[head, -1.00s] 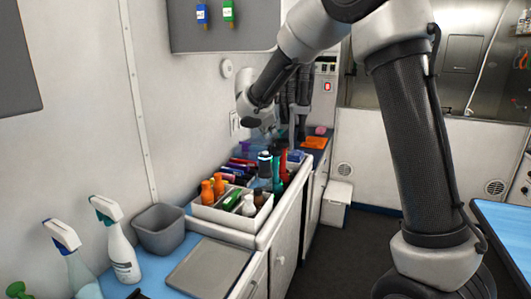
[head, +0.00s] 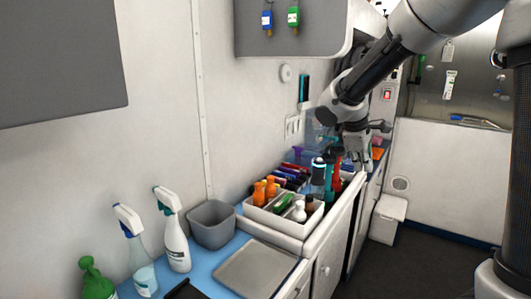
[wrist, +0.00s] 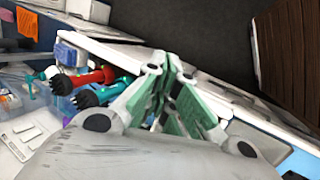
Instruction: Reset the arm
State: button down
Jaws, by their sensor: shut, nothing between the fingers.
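My gripper (wrist: 172,98) shows in the wrist view with its green-padded fingers together and nothing between them. It hangs over the front edge of the counter, beside a red bottle and a teal bottle (wrist: 100,96) with black tops. In the head view my arm reaches in from the upper right, and the gripper end (head: 362,160) is above the far part of the counter, past the bottle organiser. The fingertips are small and hard to make out there.
A white organiser (head: 290,226) holds several bottles. A grey bin (head: 212,226), a grey tray (head: 254,270) and spray bottles (head: 175,245) stand nearer on the blue counter. A white step bin (head: 386,220) is on the floor. The dark floor aisle is clear.

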jog(key=s+d+r+m+y, duration=0.1)
jog(key=s+d+m, duration=0.1)
jog(key=s, duration=0.7)
jog(key=s+d+r+m+y, duration=0.1)
jog(key=s+d+m+y, duration=0.1)
jog(key=s+m, duration=0.3)
jog(key=s+d+r+m+t+y, duration=0.1)
jog(key=s+m, duration=0.3)
jog(key=s, duration=0.9)
jog(key=shift+s+d+r, duration=0.35)
jog(key=shift+d+r, duration=0.25)
jog(key=shift+d, duration=0.15)
